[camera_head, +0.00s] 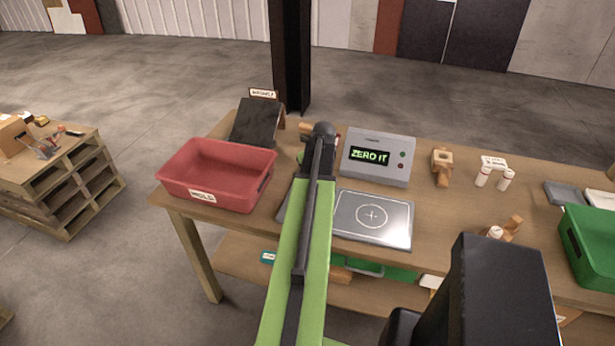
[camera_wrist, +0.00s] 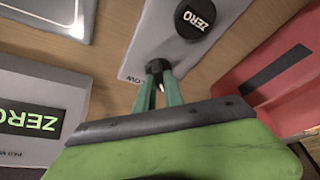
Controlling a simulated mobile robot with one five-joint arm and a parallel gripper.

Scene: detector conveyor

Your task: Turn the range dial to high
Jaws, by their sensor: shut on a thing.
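The range dial (camera_wrist: 154,66) is a small dark knob on a light grey panel (camera_wrist: 153,30) in the wrist view. My gripper (camera_wrist: 157,74) has its two green fingers shut on this knob. A label ending in "OW" shows beside the fingers; the dial's pointer direction cannot be made out. A black ZERO button (camera_wrist: 196,18) is on the same panel, apart from the fingers. In the head view my green arm hides the dial and fingertips; only a sliver of the panel (camera_head: 283,206) shows. The grey display box (camera_head: 379,173) reads "ZERO IT".
A silver plate (camera_head: 385,232) with a ringed cross lies right of my arm. A red bin (camera_head: 215,190) is on the left, with a dark sloped board (camera_head: 257,122) behind it. White bottles (camera_head: 482,179) and a green bin (camera_head: 580,264) are on the right.

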